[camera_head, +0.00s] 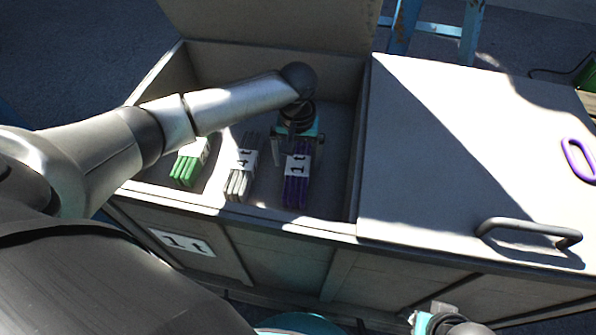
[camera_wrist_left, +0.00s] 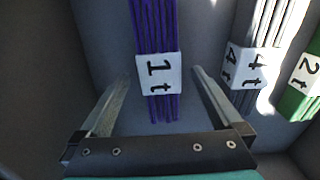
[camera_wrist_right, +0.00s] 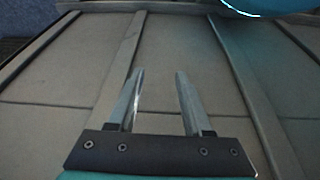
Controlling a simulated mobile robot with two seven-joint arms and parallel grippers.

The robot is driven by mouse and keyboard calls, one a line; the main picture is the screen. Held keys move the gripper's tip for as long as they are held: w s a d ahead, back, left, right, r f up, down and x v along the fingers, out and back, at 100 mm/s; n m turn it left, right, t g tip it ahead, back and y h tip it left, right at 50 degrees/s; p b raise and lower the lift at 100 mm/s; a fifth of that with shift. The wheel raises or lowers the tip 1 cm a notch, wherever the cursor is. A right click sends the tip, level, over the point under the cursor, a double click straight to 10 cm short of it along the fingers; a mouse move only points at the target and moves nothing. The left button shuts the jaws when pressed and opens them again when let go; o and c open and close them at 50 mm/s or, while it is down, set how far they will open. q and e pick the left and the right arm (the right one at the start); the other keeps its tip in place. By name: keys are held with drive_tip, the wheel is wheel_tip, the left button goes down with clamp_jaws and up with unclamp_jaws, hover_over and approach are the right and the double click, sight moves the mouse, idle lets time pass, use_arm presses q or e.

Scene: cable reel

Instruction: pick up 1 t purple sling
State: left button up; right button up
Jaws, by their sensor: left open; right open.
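The purple sling (camera_head: 296,190) is a folded bundle with a white band marked "1 t". It lies in the open box compartment, at the right of the sling row. It also shows in the left wrist view (camera_wrist_left: 160,100), lying between my left fingers. My left gripper (camera_head: 290,150) is open inside the box over the far end of the purple sling. In its wrist view the left gripper (camera_wrist_left: 158,85) has one finger on each side of the bundle, both apart from it. My right gripper (camera_wrist_right: 155,75) is open and empty, in front of a panelled grey wall.
A grey-white sling (camera_head: 241,172) marked "4 t" and a green sling (camera_head: 189,162) lie left of the purple one. The box walls (camera_head: 290,225) surround them. A closed lid (camera_head: 450,150) with a handle (camera_head: 530,233) covers the right half; a purple ring (camera_head: 579,160) lies there. A blue ladder (camera_head: 440,28) stands behind.

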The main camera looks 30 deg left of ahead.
sight(297, 166)
use_arm(q)
wheel_tip(297, 166, down, 2)
drive_tip(key=shift+f+b, duration=0.25)
drive_tip(key=shift+b, duration=0.6)
drive_tip(key=shift+f, duration=0.4)
use_arm(e)
drive_tip(key=shift+t, duration=0.5)
drive_tip(key=shift+w+r, duration=0.1)
drive_tip(key=shift+r, duration=2.6)
use_arm(q)
clamp_jaws()
